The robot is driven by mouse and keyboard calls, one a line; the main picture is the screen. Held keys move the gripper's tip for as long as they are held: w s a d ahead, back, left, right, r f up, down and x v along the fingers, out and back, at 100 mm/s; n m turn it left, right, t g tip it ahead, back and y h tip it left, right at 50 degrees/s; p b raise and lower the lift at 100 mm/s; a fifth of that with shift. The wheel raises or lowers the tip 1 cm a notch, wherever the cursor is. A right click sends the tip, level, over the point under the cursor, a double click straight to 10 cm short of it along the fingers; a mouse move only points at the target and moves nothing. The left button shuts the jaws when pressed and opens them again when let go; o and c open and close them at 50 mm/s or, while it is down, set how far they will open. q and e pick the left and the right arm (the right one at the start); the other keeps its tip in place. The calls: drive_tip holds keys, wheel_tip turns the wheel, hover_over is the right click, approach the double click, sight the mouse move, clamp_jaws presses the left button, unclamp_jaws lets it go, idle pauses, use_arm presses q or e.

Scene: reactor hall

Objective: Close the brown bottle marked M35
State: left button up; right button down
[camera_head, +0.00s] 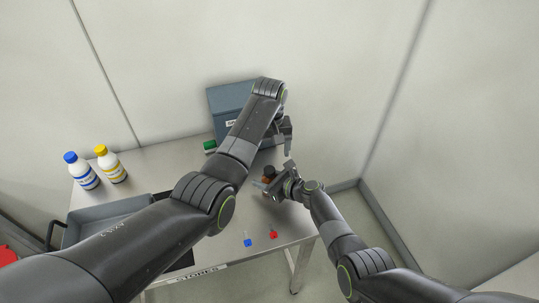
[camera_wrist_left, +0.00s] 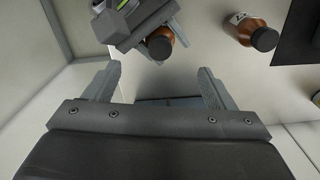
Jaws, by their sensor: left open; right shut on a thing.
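A brown bottle (camera_wrist_left: 160,43) is gripped in my right gripper (camera_head: 270,187), near the table's right edge; it also shows, partly hidden, in the head view (camera_head: 268,179). Its dark round top faces the left wrist camera; I cannot tell whether that is a cap or an open mouth. A second brown bottle (camera_wrist_left: 243,28) with a dark top and a pale label stands apart from it in the left wrist view. No M35 marking is readable. My left gripper (camera_head: 288,147) is open and empty, above and behind the right one; its spread fingers show in the wrist view (camera_wrist_left: 160,88).
A blue-grey box (camera_head: 226,98) stands at the back, with a green-topped item (camera_head: 210,146) before it. White bottles with blue (camera_head: 82,172) and yellow (camera_head: 111,165) caps stand left, behind a grey tray (camera_head: 97,212). Small blue (camera_head: 248,241) and red (camera_head: 273,234) items lie at the front.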

use_arm(q)
wheel_tip(320, 180, up, 9)
drive_tip(key=shift+r, duration=0.2)
use_arm(e)
drive_tip(key=c, duration=0.6)
unclamp_jaws()
drive_tip(key=shift+c, duration=0.2)
